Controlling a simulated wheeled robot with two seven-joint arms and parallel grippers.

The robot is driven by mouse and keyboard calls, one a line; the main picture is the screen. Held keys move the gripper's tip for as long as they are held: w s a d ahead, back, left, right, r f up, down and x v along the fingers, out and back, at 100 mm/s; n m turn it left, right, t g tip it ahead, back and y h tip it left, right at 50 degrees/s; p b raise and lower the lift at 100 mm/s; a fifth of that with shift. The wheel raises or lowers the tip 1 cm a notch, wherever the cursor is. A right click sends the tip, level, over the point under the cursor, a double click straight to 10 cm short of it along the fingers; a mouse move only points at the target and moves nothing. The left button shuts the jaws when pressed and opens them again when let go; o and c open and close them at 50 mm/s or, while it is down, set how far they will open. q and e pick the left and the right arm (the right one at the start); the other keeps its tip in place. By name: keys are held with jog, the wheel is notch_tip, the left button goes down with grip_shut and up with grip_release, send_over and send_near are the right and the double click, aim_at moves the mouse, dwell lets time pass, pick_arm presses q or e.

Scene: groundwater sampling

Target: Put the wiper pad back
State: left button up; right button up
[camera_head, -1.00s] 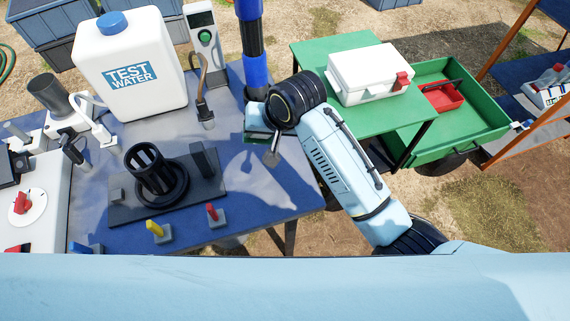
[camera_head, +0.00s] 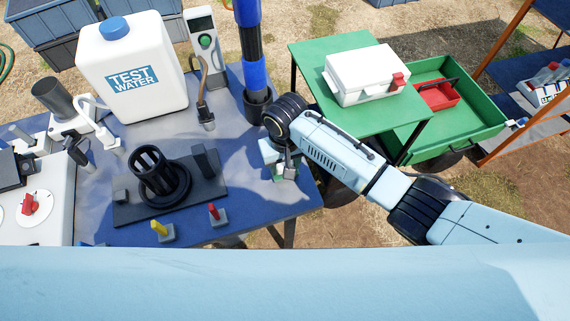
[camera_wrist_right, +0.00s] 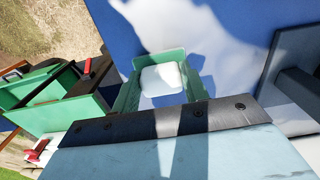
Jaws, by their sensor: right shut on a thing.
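My right gripper (camera_head: 284,172) is low over the near right part of the blue table, shut on what looks like the wiper pad. The right wrist view shows a white, rounded pad (camera_wrist_right: 163,78) inside a green, tray-like frame (camera_wrist_right: 126,98). Green also shows at the gripper in the head view. I cannot tell whether the pad and frame touch the table. My left gripper is in no view.
A black base with a round slotted holder (camera_head: 158,178) stands left of the gripper, with yellow (camera_head: 160,230) and red (camera_head: 215,214) pegs in front. A black-and-blue column (camera_head: 252,60) stands behind. The blue table's right edge is close. A green cart (camera_head: 340,58) carries a white case (camera_head: 365,75).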

jog(key=shift+f, duration=0.45)
jog(key=o, duration=0.9)
jog(key=shift+r, duration=0.15)
notch_tip(320, 180, up, 12)
jog(key=shift+f+p, duration=0.1)
jog(key=shift+p, duration=0.6)
